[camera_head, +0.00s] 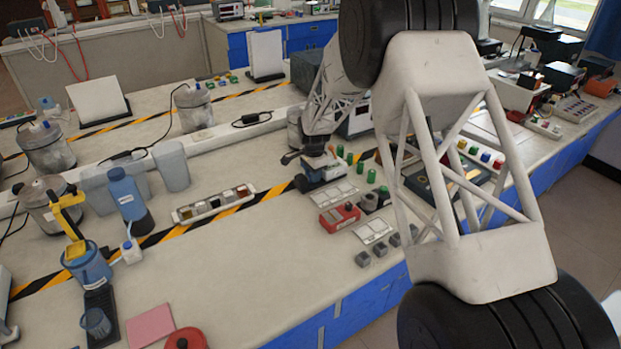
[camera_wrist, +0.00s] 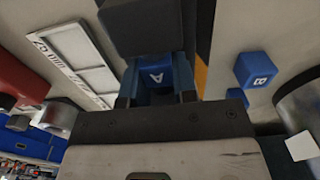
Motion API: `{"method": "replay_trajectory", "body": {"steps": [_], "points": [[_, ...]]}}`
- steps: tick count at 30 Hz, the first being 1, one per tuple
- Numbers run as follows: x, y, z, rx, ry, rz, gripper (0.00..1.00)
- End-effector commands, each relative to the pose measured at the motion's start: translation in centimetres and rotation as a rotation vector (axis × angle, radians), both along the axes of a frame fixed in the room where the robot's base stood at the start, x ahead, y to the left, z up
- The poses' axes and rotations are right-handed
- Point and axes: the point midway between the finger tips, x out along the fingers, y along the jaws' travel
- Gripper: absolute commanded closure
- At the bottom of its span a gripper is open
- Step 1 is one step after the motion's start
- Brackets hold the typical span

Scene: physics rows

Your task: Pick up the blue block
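In the wrist view, a blue block with a white letter A (camera_wrist: 157,76) lies between the two dark blue fingers of my gripper (camera_wrist: 158,92). The fingers stand apart on either side of it; whether they touch it I cannot tell. Another blue block, with a letter B (camera_wrist: 256,70), is to the right, clear of the fingers. A smaller blue shape (camera_wrist: 237,95) is partly hidden just below it.
A dark block-shaped thing (camera_wrist: 140,25) is close beyond the fingers. A white framed panel (camera_wrist: 75,58) and a red thing (camera_wrist: 22,75) lie left. In the head view, green pieces (camera_head: 371,175), a red box (camera_head: 340,215) and grey cubes (camera_head: 363,258) stand nearby.

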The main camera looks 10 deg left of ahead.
Motion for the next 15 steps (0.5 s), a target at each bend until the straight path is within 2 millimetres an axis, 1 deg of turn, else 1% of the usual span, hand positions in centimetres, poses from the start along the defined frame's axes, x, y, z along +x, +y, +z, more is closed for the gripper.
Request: {"method": "replay_trajectory", "body": {"steps": [1, 3, 4, 11, 15], "points": [[0.00, 0.00, 0.00, 0.000, 0.000, 0.000, 0.88], [0.00, 0.00, 0.01, 0.000, 0.000, 0.000, 0.99], [0.00, 0.00, 0.01, 0.000, 0.000, 0.000, 1.00], [0.01, 0.01, 0.07, 0.000, 0.000, 0.000, 1.00], [0.02, 0.01, 0.48, 0.001, -0.001, 0.000, 1.00]]}}
